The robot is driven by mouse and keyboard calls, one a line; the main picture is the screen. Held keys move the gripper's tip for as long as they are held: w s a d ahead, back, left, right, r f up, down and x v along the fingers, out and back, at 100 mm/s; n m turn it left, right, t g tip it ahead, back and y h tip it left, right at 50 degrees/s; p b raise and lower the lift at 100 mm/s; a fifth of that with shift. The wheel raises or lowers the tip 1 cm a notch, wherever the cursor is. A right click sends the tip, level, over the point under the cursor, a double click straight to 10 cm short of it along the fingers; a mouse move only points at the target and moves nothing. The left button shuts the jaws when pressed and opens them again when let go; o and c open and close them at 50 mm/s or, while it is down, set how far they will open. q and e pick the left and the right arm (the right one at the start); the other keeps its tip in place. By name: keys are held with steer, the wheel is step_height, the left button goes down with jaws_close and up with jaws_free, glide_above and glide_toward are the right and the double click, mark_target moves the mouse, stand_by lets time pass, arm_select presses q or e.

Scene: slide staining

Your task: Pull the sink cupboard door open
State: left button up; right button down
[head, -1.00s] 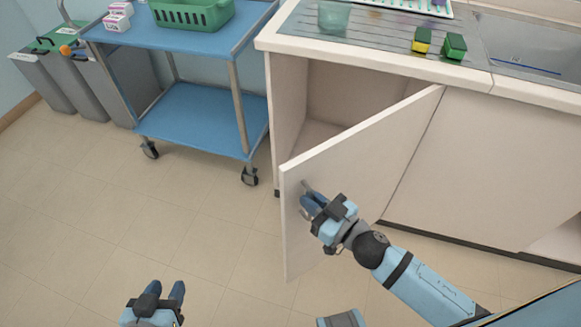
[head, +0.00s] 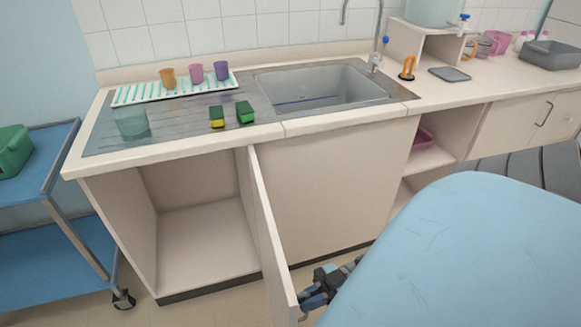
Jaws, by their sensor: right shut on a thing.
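The sink cupboard door (head: 266,232) stands wide open, swung out from the cupboard front and seen nearly edge-on. The open cupboard (head: 205,235) shows an empty inside at its left. My right gripper (head: 308,303) is low at the door's free edge, on its right face, shut on the door handle, which is mostly hidden by the fingers and the door edge. A large blue part of my right arm covers the lower right of the view. My left gripper is not in view.
The sink (head: 322,88) and a rack (head: 140,94) with several coloured cups are on the counter. Two sponges (head: 245,112) and a glass beaker (head: 131,122) stand on the drainer. A blue trolley (head: 30,200) is at the left. Floor in front of the cupboard looks clear.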

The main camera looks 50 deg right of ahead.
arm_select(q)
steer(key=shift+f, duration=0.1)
arm_select(e)
steer(key=shift+s+d+f, duration=0.1)
steer(key=shift+s+d, duration=0.05)
steer(key=c, duration=1.2)
jaws_free()
steer(key=shift+c, duration=0.2)
arm_select(q)
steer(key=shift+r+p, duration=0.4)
steer(key=shift+p, duration=0.45)
arm_select(e)
steer(key=v, duration=1.3)
steer(key=shift+s+d, duration=0.25)
steer(key=shift+d, duration=0.1)
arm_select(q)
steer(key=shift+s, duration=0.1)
arm_select(e)
steer(key=shift+s, duration=0.1)
